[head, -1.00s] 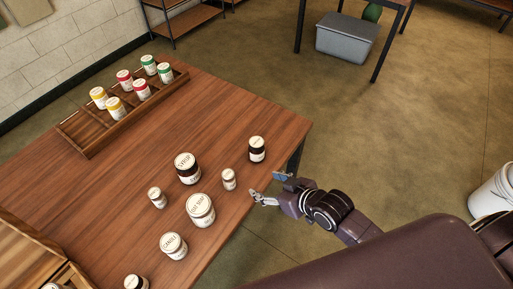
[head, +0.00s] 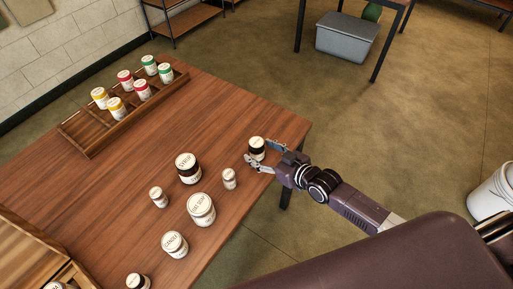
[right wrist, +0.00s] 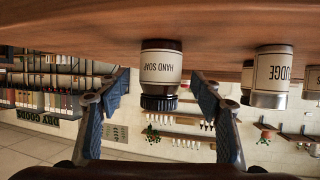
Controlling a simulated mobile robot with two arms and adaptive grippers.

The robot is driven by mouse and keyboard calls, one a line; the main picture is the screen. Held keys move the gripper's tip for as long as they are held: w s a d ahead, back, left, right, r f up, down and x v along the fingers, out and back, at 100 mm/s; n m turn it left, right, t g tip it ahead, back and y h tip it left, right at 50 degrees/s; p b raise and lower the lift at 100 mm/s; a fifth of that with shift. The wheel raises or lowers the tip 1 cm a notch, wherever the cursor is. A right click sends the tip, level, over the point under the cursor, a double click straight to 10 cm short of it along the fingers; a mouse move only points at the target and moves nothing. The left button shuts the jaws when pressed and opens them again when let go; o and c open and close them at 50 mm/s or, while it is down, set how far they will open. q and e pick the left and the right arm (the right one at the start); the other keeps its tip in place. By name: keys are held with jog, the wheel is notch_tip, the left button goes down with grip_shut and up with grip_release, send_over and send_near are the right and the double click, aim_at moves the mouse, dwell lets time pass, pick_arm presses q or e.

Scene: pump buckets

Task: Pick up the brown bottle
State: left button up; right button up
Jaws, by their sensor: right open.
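My left gripper is not in view.
A small white jar (head: 229,179) and a dark jar (head: 188,170) stand left of the bottle. A larger white jar (head: 201,210) stands nearer me. A wooden tray (head: 84,126) holds several colored jars. The wooden table (head: 225,110) is clear behind the bottle.

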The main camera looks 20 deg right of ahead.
jog(key=shift+x, duration=1.45)
jog(key=shift+s, duration=0.1)
jog(key=c, duration=1.2)
jog(key=shift+c, duration=1.2)
jog(key=shift+r, duration=0.1)
